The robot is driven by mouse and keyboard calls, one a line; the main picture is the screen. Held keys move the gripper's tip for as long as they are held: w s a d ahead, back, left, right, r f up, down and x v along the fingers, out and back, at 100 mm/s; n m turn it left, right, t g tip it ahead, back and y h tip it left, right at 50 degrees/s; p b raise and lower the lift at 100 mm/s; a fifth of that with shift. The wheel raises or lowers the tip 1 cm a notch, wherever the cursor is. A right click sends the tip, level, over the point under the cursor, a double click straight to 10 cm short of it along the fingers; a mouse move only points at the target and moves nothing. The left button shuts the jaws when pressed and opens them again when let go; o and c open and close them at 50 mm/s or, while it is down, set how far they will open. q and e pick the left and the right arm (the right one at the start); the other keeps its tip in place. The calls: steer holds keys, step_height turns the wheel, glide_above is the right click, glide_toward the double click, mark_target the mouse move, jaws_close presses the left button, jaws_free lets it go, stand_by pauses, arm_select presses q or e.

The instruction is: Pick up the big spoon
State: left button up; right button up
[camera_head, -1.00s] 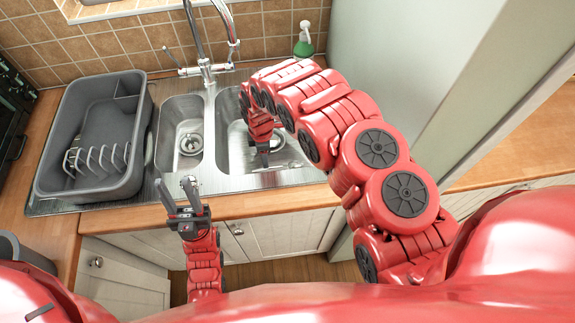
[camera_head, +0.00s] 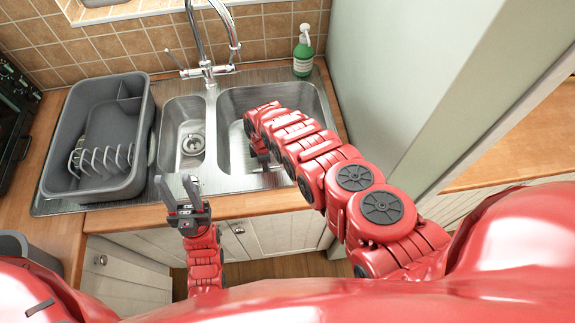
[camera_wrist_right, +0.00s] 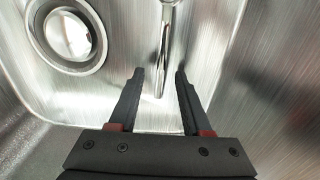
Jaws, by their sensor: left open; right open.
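In the right wrist view, a shiny metal spoon (camera_wrist_right: 165,45) lies in the steel sink basin. Its handle runs down the picture and ends between my fingers; its upper part is cut off by the top edge. My right gripper (camera_wrist_right: 159,72) is open, with a finger on either side of the handle and gaps showing on both sides. In the head view my right gripper (camera_head: 262,158) is inside the right basin, mostly hidden by my arm, and the spoon cannot be made out. My left gripper (camera_head: 175,180) is open and empty in front of the counter edge.
The right basin (camera_head: 318,105) has steel walls around my right gripper, and a drain (camera_wrist_right: 70,38) lies to its left. A chrome tap (camera_head: 207,70) stands behind. A grey dish rack (camera_head: 62,130) is at left, a green soap bottle (camera_head: 303,60) at back right.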

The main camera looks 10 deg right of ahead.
steer(key=shift+f, duration=0.25)
jaws_close()
steer(key=shift+r, duration=0.25)
stand_by(0.4)
